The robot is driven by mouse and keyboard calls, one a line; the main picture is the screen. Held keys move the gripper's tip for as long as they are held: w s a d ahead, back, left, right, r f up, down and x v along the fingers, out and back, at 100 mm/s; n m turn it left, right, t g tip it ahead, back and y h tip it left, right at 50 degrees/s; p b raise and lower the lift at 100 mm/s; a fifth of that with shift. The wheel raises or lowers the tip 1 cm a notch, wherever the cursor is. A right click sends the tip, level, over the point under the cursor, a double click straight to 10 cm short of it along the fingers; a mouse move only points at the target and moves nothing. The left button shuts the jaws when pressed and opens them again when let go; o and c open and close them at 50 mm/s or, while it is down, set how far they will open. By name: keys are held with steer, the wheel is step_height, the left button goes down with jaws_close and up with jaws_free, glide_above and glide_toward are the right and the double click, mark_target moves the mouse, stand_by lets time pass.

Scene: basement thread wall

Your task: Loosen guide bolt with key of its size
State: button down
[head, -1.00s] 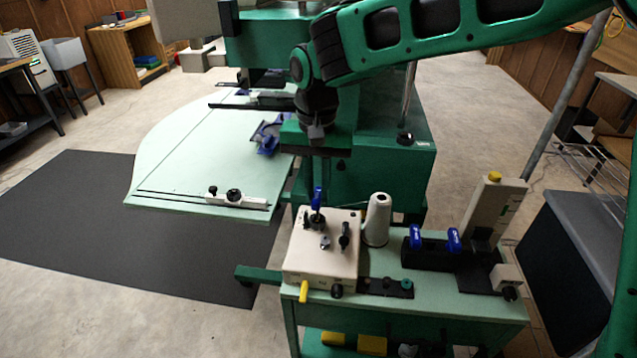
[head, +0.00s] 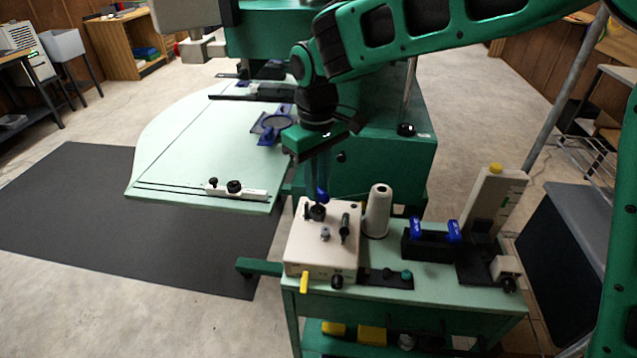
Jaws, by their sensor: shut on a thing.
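My gripper (head: 319,178) points down over the cream box (head: 312,262) on the green cart. It is shut on a blue-handled key (head: 322,194), whose lower end is at a dark round bolt head (head: 318,212) on the box top. I cannot tell whether the key is seated in it or just above it. A grey knob (head: 325,234) and a dark upright fitting (head: 345,226) stand nearby on the same top. Two more blue-handled keys, left (head: 417,229) and right (head: 453,231), stand in a black rack (head: 428,247). Key sizes cannot be read.
A white thread cone (head: 377,212) stands close to the box's right side. A cream upright gauge (head: 491,210) is at the cart's right. A pale green machine table (head: 180,160) lies behind left. A yellow lever (head: 304,282) sticks out at the box front.

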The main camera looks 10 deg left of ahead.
steer(key=n, duration=0.5)
steer(key=shift+n, duration=0.3)
steer(key=n, duration=0.5)
steer(key=shift+s, duration=0.1)
steer(key=c, duration=1.6)
jaws_free()
